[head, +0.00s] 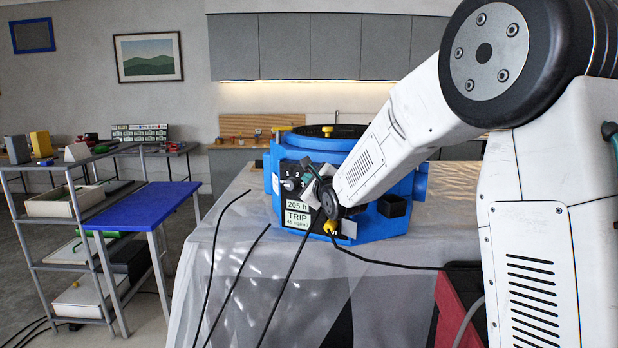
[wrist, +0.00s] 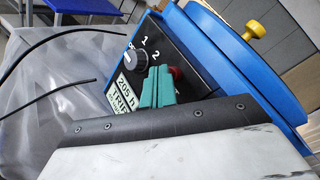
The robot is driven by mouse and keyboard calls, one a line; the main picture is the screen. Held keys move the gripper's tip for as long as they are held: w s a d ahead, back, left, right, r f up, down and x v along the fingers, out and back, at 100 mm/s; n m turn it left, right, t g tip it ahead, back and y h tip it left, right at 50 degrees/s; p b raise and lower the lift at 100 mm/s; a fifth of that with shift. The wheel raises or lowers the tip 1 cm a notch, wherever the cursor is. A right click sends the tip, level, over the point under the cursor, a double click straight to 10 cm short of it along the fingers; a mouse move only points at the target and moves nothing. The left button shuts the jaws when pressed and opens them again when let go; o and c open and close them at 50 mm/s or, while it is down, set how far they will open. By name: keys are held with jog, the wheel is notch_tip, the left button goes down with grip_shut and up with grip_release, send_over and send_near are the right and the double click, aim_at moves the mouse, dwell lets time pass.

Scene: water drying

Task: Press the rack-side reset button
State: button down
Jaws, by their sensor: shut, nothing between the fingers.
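A blue machine (head: 372,222) stands on the sheet-covered table, with a dark control panel on its front-left face. The panel carries a grey selector knob (wrist: 135,58) marked 1 and 2. A red round button (wrist: 177,74) sits on the panel right of the knob, partly hidden behind my fingers. I cannot read any label that names it the reset button. My gripper (wrist: 158,80) has teal fingers closed together, empty, in front of the panel beside the red button. I cannot tell whether the fingertips touch it. In the head view, my wrist hides much of this area.
A grey shelf rack (head: 75,262) with trays and a blue-topped table (head: 143,205) stand at the left. Black cables (head: 232,285) run over the translucent sheet (head: 215,262). A yellow knob (wrist: 254,30) tops the machine. Labels read 205 h and TRIP.

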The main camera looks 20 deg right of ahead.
jog(key=shift+w+d, duration=0.15)
jog(key=shift+w, duration=0.05)
dwell(0.3)
dwell(0.3)
jog(key=shift+s+a, duration=0.6)
jog(key=shift+s, duration=0.05)
jog(key=s+a, duration=0.1)
jog(key=s, duration=0.1)
jog(key=s+a, duration=0.1)
jog(key=a, duration=0.1)
jog(key=shift+s+a, duration=0.2)
jog(key=shift+s, duration=0.15)
dwell(0.6)
